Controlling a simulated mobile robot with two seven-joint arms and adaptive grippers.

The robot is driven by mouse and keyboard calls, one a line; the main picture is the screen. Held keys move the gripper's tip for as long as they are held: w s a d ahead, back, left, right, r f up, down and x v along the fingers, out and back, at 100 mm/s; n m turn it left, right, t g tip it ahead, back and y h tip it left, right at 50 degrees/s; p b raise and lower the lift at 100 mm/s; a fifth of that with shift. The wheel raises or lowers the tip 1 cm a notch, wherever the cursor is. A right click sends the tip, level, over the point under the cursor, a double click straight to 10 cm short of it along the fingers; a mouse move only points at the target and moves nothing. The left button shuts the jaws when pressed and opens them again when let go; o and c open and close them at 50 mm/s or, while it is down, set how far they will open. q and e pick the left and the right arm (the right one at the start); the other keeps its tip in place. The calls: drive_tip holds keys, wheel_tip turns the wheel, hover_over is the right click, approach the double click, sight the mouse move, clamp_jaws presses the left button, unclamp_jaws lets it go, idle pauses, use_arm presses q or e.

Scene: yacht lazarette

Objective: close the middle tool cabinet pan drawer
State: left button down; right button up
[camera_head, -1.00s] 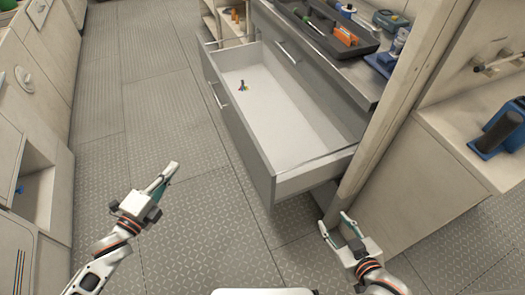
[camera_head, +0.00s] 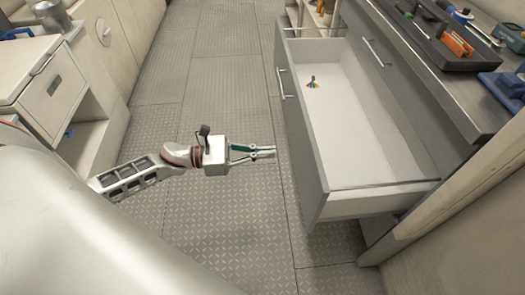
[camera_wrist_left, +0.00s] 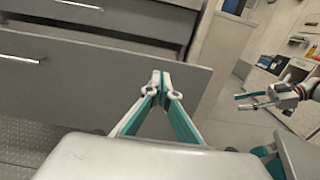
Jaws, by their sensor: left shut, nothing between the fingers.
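My left gripper (camera_head: 272,152) is shut and empty, pointing at the drawer front from the aisle. In the left wrist view the shut fingertips (camera_wrist_left: 160,76) overlap the grey front panel (camera_wrist_left: 85,85); I cannot tell whether they touch it. My right gripper (camera_wrist_left: 250,101) shows only in the left wrist view, with its fingers apart.
The cabinet's steel top (camera_head: 440,65) carries a dark tool tray (camera_head: 445,38) and a blue tool (camera_head: 505,85). White lockers with a drawer (camera_head: 50,88) stand at left. The tread-plate floor (camera_head: 220,85) between is clear.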

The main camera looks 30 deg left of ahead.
sight(312, 149)
use_arm(q)
drive_tip(key=x, duration=0.9)
drive_tip(key=shift+w+d+p, duration=0.1)
drive_tip(key=shift+w+p, duration=0.05)
drive_tip(key=shift+p, duration=0.15)
drive_tip(key=shift+w+d, duration=0.1)
drive_tip(key=shift+d, duration=0.1)
use_arm(e)
drive_tip(key=shift+s+d, duration=0.1)
drive_tip(key=shift+d, duration=0.05)
drive_tip(key=shift+f, duration=0.15)
